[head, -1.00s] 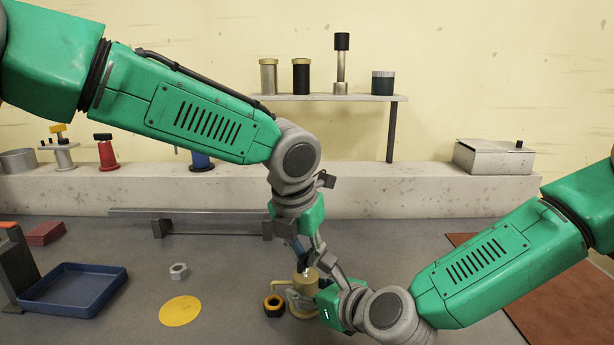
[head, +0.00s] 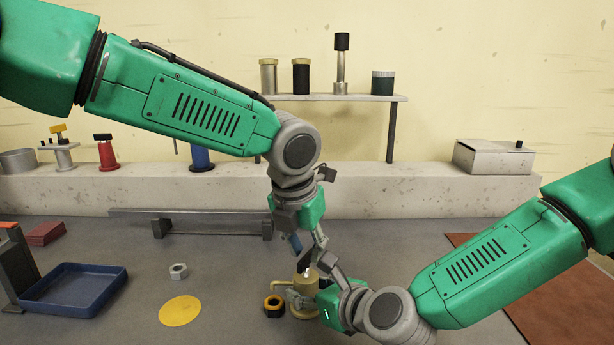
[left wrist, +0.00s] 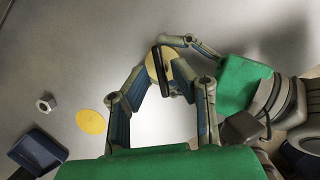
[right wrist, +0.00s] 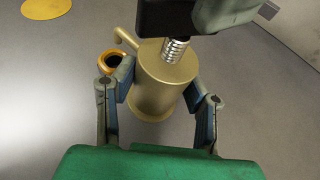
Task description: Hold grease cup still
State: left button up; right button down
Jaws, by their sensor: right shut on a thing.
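The brass grease cup (right wrist: 165,85) stands upright on the bench, with a side spout and a threaded stem on top. It also shows in the head view (head: 303,308), partly hidden by my grippers. My right gripper (right wrist: 158,82) is shut on the cup body, one finger on each side. A dark bar handle (left wrist: 160,65) crosses above the cup in the left wrist view. My left gripper (left wrist: 162,70) is above the cup, its fingers spread either side of the bar. The left fingertips' exact contact with the bar cannot be made out.
A grey nut (head: 179,271), a yellow disc (head: 180,310) and a blue tray (head: 73,290) lie to the left. A metal rail (head: 190,217) lies behind. A brown mat (head: 520,290) lies under my right arm.

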pick_arm(q)
jog(key=shift+r, duration=2.45)
pick_arm(e)
jog(key=c, duration=0.8)
grip_release()
jog(key=shift+r, duration=0.1)
jog(key=shift+c, duration=0.2)
